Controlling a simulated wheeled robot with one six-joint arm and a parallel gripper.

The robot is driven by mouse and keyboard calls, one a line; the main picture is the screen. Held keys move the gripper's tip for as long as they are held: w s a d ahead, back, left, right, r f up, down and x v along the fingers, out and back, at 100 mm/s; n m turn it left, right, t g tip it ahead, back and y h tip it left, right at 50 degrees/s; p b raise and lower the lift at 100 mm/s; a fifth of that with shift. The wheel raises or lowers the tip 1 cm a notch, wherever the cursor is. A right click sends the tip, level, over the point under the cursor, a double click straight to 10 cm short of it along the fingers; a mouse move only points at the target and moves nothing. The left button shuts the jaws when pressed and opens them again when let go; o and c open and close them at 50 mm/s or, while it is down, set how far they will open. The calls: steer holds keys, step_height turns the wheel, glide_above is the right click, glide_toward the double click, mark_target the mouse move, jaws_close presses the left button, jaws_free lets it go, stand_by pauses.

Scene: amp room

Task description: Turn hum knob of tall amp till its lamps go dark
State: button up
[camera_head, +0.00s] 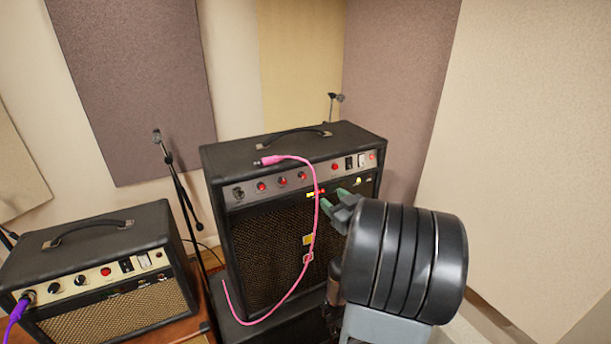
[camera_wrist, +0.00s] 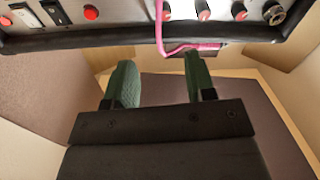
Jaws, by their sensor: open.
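The tall amp (camera_head: 222,165) is a black cabinet with a metal control panel along its top front. Red-capped knobs (camera_head: 282,181) sit on the panel; three also show in the wrist view (camera_wrist: 203,11), near its top edge. No label is readable, so I cannot tell which is the hum knob. Below the panel, a small red-and-yellow lamp strip (camera_head: 316,193) and a yellow lamp (camera_head: 357,181) are lit. My gripper (camera_head: 336,203) is open and empty in front of the amp's right half, below the panel. Its green fingers (camera_wrist: 157,80) are apart, touching no knob.
A pink cable (camera_head: 315,222) drapes over the tall amp's top and down its front, crossing the panel. A smaller amp (camera_head: 110,310) with a purple cable (camera_head: 18,308) stands at left. A microphone stand (camera_head: 180,190) stands between the amps. Wall panels close off the right.

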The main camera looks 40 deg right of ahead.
mark_target(304, 177)
steer(key=shift+n, duration=0.6)
steer(key=w+p, duration=0.3)
steer(key=w, duration=1.1)
steer(key=shift+d+r, duration=0.1)
steer(key=shift+r, duration=0.05)
steer(key=shift+c, duration=0.2)
